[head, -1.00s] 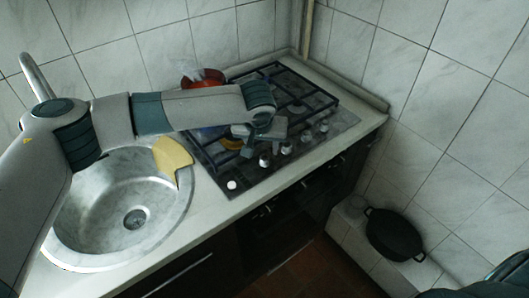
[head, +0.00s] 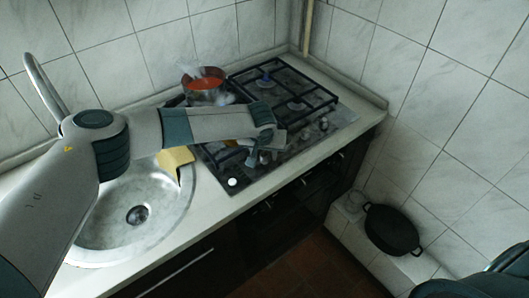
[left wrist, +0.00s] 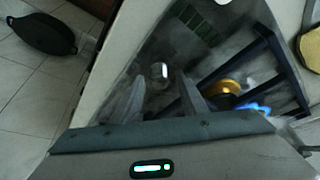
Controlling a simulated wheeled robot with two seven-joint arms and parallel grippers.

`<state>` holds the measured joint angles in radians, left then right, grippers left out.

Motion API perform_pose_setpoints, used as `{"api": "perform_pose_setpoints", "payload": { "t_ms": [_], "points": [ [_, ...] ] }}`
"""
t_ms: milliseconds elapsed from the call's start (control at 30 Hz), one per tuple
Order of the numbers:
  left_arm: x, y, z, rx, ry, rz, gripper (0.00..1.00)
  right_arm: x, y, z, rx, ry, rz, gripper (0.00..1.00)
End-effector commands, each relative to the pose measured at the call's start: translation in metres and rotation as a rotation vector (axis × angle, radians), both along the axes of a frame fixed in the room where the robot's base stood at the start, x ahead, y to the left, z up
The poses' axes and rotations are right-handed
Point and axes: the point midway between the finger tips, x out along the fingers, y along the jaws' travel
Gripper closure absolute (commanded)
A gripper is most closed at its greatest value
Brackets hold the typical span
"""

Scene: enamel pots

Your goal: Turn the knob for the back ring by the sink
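The hob (head: 340,115) has a row of knobs along its front edge, beside the sink (head: 110,228). A white knob (head: 232,182) is at the sink end, and another pale knob (head: 323,123) is at the far end. My left gripper (head: 262,152) is low over the middle of the row and partly hides the knobs there. In the left wrist view its two fingers (left wrist: 160,92) are apart, with a pale knob (left wrist: 159,71) just beyond the gap between them. I cannot tell whether they touch it. My right gripper is not in view.
A steaming pot of red food (head: 205,84) stands at the back of the hob near the sink. A blue flame (left wrist: 255,108) burns by a yellow burner (left wrist: 224,88). A yellow cloth or sponge (head: 175,158) lies at the sink's edge. A black pan (head: 392,230) is on a low ledge.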

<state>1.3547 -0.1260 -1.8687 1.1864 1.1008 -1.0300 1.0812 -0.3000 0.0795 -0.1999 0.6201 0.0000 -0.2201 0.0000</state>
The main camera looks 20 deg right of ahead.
Motion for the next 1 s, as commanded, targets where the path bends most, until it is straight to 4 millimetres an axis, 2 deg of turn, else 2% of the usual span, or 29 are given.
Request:
{"api": "perform_pose_setpoints", "payload": {
  "t_ms": [33,100,133,567,1000],
  "points": [
    [0.0,0.0,0.0001,0.0,0.0,0.0,0.74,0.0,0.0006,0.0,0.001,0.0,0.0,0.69],
    [0.0001,0.0001,0.0002,0.0,0.0,0.0,0.91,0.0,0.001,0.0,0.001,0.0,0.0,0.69],
    [0.0001,0.0001,0.0002,0.0,0.0,0.0,0.95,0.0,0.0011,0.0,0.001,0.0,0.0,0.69],
    [-0.0001,0.0005,0.0,-0.002,0.002,-0.037,0.96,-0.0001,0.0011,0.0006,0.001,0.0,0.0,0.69],
    [0.0007,0.0029,-0.0017,-0.004,0.005,-0.269,0.96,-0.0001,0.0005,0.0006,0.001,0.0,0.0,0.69]
  ]
}}
